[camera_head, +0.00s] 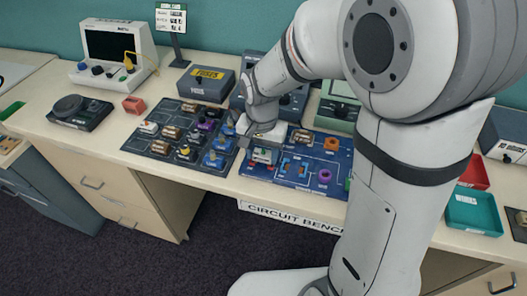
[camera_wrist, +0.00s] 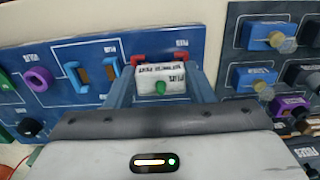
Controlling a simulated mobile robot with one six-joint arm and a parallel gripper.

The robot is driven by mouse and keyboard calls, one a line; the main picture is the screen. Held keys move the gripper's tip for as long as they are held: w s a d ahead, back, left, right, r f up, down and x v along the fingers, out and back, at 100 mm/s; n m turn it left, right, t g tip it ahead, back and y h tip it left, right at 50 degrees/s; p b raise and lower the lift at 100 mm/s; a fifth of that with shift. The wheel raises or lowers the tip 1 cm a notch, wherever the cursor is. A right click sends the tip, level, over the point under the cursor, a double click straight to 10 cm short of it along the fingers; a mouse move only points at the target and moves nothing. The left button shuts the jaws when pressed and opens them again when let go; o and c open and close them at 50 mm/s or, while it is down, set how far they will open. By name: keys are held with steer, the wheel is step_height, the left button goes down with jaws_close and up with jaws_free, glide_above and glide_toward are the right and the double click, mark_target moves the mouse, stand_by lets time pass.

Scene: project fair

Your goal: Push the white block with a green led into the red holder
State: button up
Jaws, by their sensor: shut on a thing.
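The white block with a green led (camera_wrist: 160,80) is between the fingers of my gripper (camera_wrist: 160,90) in the wrist view, its green led facing the camera. My gripper is shut on it. The red holder (camera_wrist: 138,60) shows as red corners just beyond the block, at the top edge of the blue circuit board (camera_wrist: 50,105). Most of the holder is hidden by the block, and I cannot tell how far the block is inside it. In the head view my gripper (camera_head: 262,140) is low over the left part of the blue board (camera_head: 325,180).
Two blue holders (camera_wrist: 75,77) and a purple ring (camera_wrist: 39,79) lie beside the red holder on the board. A dark tray (camera_head: 150,145) with several parts lies left of the board. A FUSES box (camera_head: 205,86) stands behind it. The bench front left is bare.

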steer(key=shift+f+b, duration=0.3)
steer(key=shift+f, duration=0.15)
steer(key=o, duration=1.5)
steer(key=shift+o, duration=0.2)
steer(key=shift+r, duration=0.1)
steer(key=shift+r+p, duration=3.1)
steer(key=shift+r, duration=0.85)
steer(key=s+d+r+n+t, duration=0.3)
steer(key=s+d+r, duration=0.5)
steer(key=s+d, duration=0.4)
steer(key=shift+s+d+r+n, duration=0.2)
steer(key=shift+d+r+n, duration=0.05)
steer(key=shift+d+n, duration=0.25)
